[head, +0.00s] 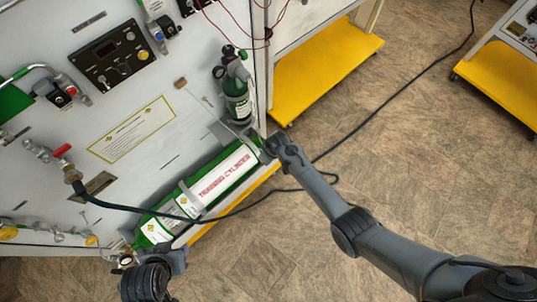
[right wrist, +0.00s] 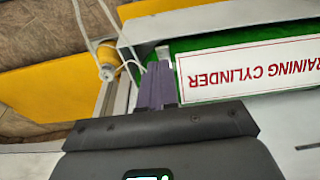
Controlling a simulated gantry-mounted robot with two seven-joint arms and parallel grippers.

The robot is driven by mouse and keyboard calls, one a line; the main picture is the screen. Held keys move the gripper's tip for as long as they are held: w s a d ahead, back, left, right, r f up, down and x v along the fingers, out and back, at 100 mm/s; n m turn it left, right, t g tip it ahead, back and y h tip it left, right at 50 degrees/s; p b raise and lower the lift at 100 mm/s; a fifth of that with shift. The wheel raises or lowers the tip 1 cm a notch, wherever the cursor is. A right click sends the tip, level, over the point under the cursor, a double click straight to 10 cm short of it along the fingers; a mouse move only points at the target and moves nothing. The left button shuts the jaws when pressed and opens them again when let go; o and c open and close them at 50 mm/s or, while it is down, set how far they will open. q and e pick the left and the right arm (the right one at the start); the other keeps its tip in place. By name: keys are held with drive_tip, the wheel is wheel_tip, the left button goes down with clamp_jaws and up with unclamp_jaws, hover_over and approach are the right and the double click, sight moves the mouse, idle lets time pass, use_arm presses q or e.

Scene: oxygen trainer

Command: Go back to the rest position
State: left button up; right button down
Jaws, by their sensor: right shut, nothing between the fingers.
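The green training cylinder (head: 205,190) with a white label lies along the bottom of the white panel in the head view. Its label also shows in the right wrist view (right wrist: 245,62). My right gripper (head: 265,152) is at the cylinder's upper right end. In the right wrist view its two fingers (right wrist: 157,86) are together and empty, beside the green end of the cylinder; I cannot tell whether they touch it. My left gripper (head: 172,258) is near the cylinder's lower left end, by the valve. Its fingertips are hidden there.
A smaller green cylinder (head: 237,98) stands upright against the panel above my right gripper. A black hose (head: 255,202) runs across the training cylinder and over the floor. Yellow platforms (head: 320,65) stand to the right.

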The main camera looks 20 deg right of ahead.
drive_tip(key=s+d+f+g+p, duration=0.1)
drive_tip(key=s+f+p, duration=0.15)
drive_tip(key=s, duration=0.65)
drive_tip(key=s+d+f+g+p, duration=0.1)
drive_tip(key=s+d+f, duration=0.15)
drive_tip(key=s, duration=0.55)
drive_tip(key=s+d+r, duration=0.2)
drive_tip(key=s+r, duration=0.2)
drive_tip(key=s, duration=0.3)
use_arm(q)
wheel_tip(320, 180, up, 28)
drive_tip(key=p, duration=2.3)
use_arm(e)
wheel_tip(320, 180, up, 52)
drive_tip(key=s+d+m+t, duration=0.2)
drive_tip(key=d+m+t, duration=0.1)
drive_tip(key=t, duration=0.1)
use_arm(q)
wheel_tip(320, 180, down, 75)
drive_tip(key=b, duration=7.4)
drive_tip(key=shift+s+b, duration=0.15)
drive_tip(key=shift+b, duration=0.25)
use_arm(e)
wheel_tip(320, 180, down, 75)
drive_tip(key=shift+a+h, duration=0.2)
drive_tip(key=shift+h, duration=0.1)
